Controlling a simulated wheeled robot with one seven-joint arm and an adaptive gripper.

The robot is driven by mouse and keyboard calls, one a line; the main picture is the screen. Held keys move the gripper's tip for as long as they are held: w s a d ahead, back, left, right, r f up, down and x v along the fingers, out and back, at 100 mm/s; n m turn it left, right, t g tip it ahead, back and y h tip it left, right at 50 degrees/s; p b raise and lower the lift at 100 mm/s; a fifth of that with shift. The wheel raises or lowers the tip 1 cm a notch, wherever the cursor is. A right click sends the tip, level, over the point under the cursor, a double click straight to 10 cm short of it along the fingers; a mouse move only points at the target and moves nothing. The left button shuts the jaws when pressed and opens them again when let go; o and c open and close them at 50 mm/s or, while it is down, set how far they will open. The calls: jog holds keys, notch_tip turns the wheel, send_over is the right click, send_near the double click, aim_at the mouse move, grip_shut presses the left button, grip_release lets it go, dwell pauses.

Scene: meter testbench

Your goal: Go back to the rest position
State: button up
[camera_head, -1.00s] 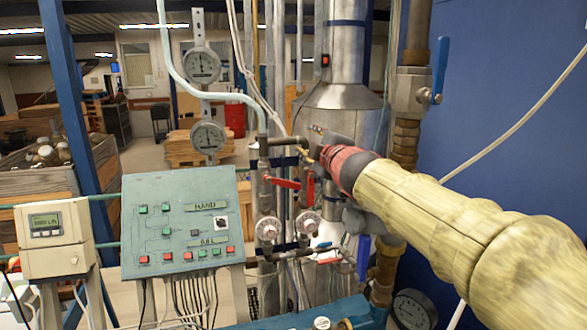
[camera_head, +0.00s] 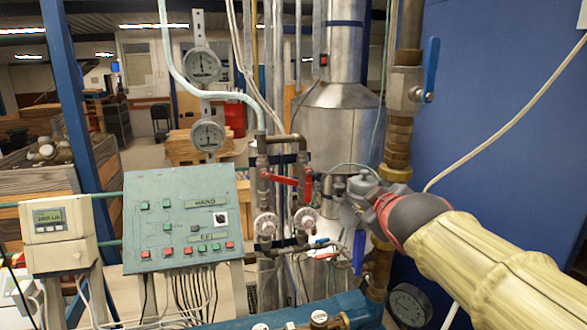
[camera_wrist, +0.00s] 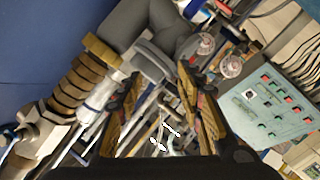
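My gripper (camera_wrist: 160,98) is open in the wrist view, its two fingers apart with brownish pads and no object held between them. In the head view my cream-sleeved arm (camera_head: 490,255) comes in from the lower right. The gripper end there is largely hidden by my dark wrist and red ring, in front of the pipework. Red lever handles (camera_head: 284,181) on the pipes are to its left. I cannot tell from these views whether the gripper touches anything.
A green control panel (camera_head: 180,218) and a white meter box (camera_head: 58,235) stand at left. A brass pipe with a blue-handled valve (camera_head: 431,70) rises near my arm. Round gauges (camera_head: 207,136) hang above the panel.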

jog(key=s+d+f+m+g, duration=0.1)
jog(key=s+f+m+g, duration=0.3)
jog(key=s+f, duration=0.9)
jog(key=s+d+f+m+g, duration=0.1)
jog(key=s+f+m+g, duration=0.3)
jog(key=s+f, duration=0.95)
jog(key=s+f+b, duration=0.4)
jog(key=f+b, duration=0.2)
jog(key=b, duration=0.4)
jog(key=shift+f+y, duration=0.3)
jog(key=shift+y, duration=0.1)
jog(key=shift+a, duration=0.1)
jog(key=shift+c, duration=0.4)
